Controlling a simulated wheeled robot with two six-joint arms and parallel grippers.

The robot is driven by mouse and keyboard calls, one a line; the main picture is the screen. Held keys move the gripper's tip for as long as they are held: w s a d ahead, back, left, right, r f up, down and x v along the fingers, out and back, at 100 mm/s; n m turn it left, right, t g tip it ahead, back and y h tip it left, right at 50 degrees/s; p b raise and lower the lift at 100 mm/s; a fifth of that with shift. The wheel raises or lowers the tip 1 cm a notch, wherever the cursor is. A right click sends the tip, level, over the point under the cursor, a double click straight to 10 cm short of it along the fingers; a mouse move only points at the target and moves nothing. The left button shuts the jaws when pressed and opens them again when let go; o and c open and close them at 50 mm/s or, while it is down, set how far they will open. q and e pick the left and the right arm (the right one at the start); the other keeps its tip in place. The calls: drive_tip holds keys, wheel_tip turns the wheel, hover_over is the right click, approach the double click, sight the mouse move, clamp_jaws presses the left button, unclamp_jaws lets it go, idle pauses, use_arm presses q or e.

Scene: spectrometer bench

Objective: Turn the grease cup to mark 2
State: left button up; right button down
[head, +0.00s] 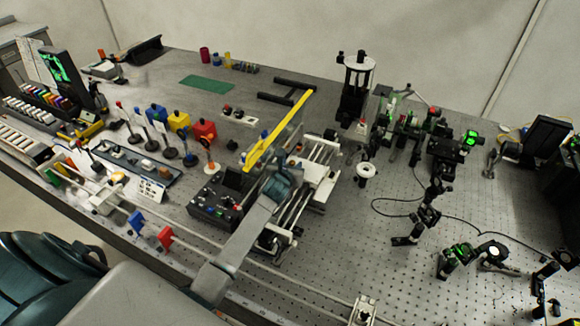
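My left arm reaches up from the bottom of the head view. Its gripper (292,174) is at the rail stage (318,180) in the middle of the bench, just right of the black control box (217,196). The fingers are small and merge with the stage parts, so I cannot tell whether they are open or shut, or whether they touch anything. I cannot pick out the grease cup or its marks for sure at this size; the wrist may hide it. My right gripper is not in view.
A yellow bar (277,130) rises right behind the gripper. A black column with a white disc top (359,62) stands farther back. Optics and cables crowd the right side. Bare perforated bench (345,240) lies front right.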

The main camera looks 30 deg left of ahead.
use_arm(q)
drive_tip(key=v, duration=1)
drive_tip(key=shift+s+d, duration=0.15)
drive_tip(key=shift+s, duration=0.2)
drive_tip(key=shift+r, duration=0.1)
drive_tip(key=w+d+n+g+y+b, duration=0.35)
drive_tip(key=n+y+b, duration=0.2)
drive_tip(key=b, duration=0.35)
drive_tip(key=shift+t, duration=0.25)
drive_tip(key=p+x, duration=0.3)
drive_tip(key=x, duration=0.5)
drive_tip(key=shift+w+d, duration=0.1)
drive_tip(key=shift+d, duration=0.15)
drive_tip(key=shift+w+a+f, duration=0.4)
drive_tip(key=shift+w+a, duration=0.05)
drive_tip(key=shift+c, duration=0.2)
